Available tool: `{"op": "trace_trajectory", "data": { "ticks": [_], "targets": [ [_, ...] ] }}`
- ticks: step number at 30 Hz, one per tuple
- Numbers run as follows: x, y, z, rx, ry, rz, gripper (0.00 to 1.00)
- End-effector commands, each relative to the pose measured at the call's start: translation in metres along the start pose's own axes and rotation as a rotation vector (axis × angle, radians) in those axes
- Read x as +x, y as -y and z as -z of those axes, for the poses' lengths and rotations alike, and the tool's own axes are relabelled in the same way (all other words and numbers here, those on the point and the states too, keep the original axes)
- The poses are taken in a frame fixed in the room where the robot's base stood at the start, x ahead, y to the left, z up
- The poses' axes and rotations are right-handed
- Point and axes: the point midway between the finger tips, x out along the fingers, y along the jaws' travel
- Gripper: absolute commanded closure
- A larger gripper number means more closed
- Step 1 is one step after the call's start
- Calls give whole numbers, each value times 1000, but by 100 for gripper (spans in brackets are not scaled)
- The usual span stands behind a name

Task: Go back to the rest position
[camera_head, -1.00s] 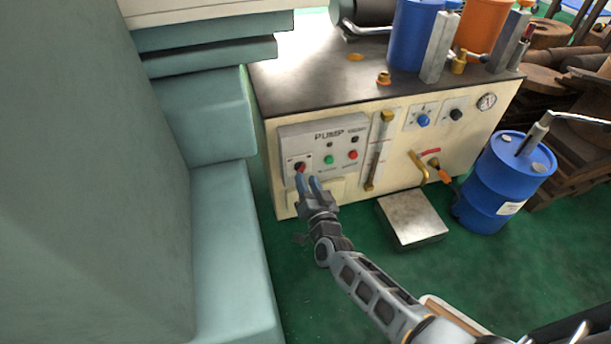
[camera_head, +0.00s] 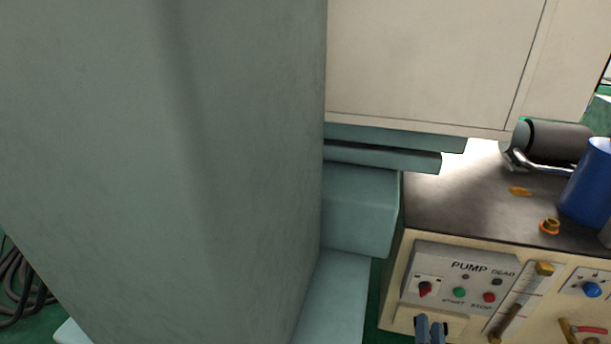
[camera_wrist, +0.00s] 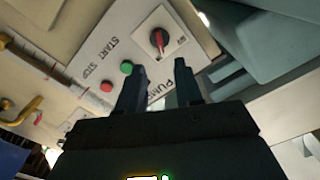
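My gripper (camera_head: 431,327) shows at the bottom edge of the head view, just below the pump panel (camera_head: 412,273). Its two fingers point up and stand apart, with nothing seen between them. The wrist view also shows my gripper (camera_wrist: 158,88) open and empty in front of the panel. The red and black rotary switch (camera_wrist: 159,38) lies beyond the fingertips there, apart from them. The green start button (camera_wrist: 126,67) and red stop button (camera_wrist: 106,86) are beside the left finger. Most of my arm is hidden below the head view.
A large grey-green machine column (camera_head: 240,150) fills the left of the head view. A cream cabinet (camera_head: 430,60) is above the dark bench top (camera_head: 470,205). A blue container (camera_head: 590,185) stands on the bench at right. A sight tube (camera_head: 518,300) is right of the panel.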

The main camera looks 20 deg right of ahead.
Motion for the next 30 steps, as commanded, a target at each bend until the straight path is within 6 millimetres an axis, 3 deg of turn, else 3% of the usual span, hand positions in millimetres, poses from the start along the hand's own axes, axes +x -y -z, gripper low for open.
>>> {"op": "trace_trajectory", "data": {
  "ticks": [5, 8, 14, 24, 30],
  "targets": [
    [-15, 1, 0, -15, 17, 17, 65],
    [-45, 5, 2, -47, 46, 52, 65],
    [-130, 20, 21, -148, 134, 161, 65],
    [-256, 53, 91, -341, 276, 332, 65],
    [-308, 75, 144, -453, 344, 415, 65]
  ]
}}
